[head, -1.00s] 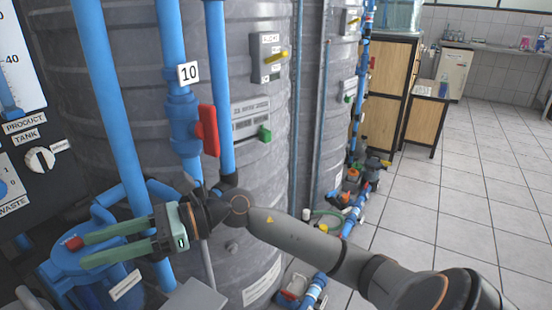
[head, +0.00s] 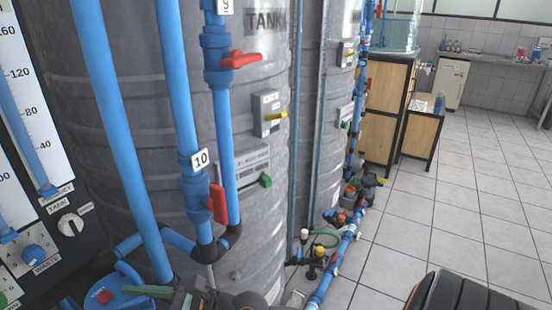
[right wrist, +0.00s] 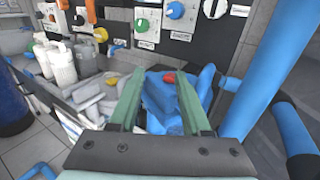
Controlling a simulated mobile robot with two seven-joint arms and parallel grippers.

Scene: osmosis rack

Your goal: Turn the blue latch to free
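A blue knob (head: 33,254) is on the dark panel at the lower left, above a WASTE label. A blue knob also shows on the panel in the right wrist view (right wrist: 175,11). No part is clearly marked as a latch. A blue housing with a red button (head: 104,297) on top sits at the bottom left. My right gripper (right wrist: 159,78) is open and empty, its green fingers on either side of the housing's red button (right wrist: 169,78) in the picture; whether they touch it is unclear. In the head view the gripper is mostly cut off. My left gripper is not in view.
Vertical blue pipes (head: 115,140) stand close before the grey tank (head: 140,60). Red valve handles (head: 217,203) stick out from two pipes. A white knob (head: 71,224) is on the panel. The tiled floor at right (head: 480,190) is mostly clear.

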